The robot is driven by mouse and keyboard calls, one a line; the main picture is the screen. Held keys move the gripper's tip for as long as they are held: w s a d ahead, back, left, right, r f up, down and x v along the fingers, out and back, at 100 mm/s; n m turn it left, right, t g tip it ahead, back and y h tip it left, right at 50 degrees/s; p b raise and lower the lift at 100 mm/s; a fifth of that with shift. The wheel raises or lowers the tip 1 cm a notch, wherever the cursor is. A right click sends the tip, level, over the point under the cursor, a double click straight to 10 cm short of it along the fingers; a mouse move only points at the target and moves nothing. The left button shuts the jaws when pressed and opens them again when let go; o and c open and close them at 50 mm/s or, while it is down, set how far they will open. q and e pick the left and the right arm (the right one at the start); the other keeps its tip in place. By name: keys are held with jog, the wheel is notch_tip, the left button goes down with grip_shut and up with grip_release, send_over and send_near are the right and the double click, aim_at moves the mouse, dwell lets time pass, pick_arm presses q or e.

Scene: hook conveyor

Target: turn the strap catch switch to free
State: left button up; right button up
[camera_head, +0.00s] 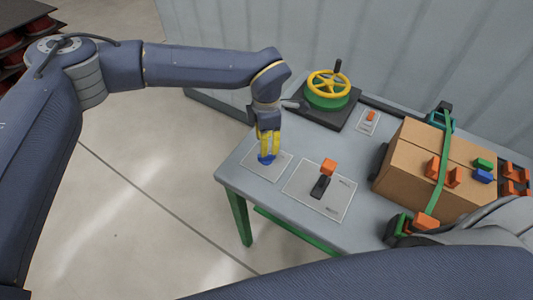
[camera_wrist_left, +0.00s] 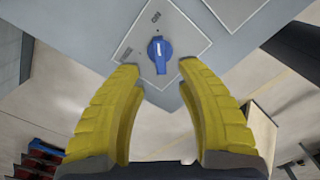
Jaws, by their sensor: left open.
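A blue rotary knob with a white pointer line (camera_wrist_left: 160,50) sits on a light square plate (camera_wrist_left: 180,22) with printed marks, one seeming to read ON. Its pointer lies roughly along the knob's length. My left gripper (camera_wrist_left: 158,72) is open, its two yellow fingers on either side of the knob's near end, without clear contact. In the head view the gripper (camera_head: 267,148) points down over the blue knob (camera_head: 266,159) and partly hides it. An orange-topped black lever (camera_head: 324,178) stands on a larger labelled plate to the right. No label naming the strap catch is readable.
A carton (camera_head: 405,165) with a green strap (camera_head: 441,165) stands on the right of the grey table (camera_head: 236,182). A yellow handwheel (camera_head: 328,84) and a small orange switch (camera_head: 370,117) are at the back. Orange blocks (camera_head: 515,175) are at the right.

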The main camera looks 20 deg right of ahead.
aim_at(267, 157)
pick_arm(q)
jog(key=shift+f, duration=3.1)
grip_shut()
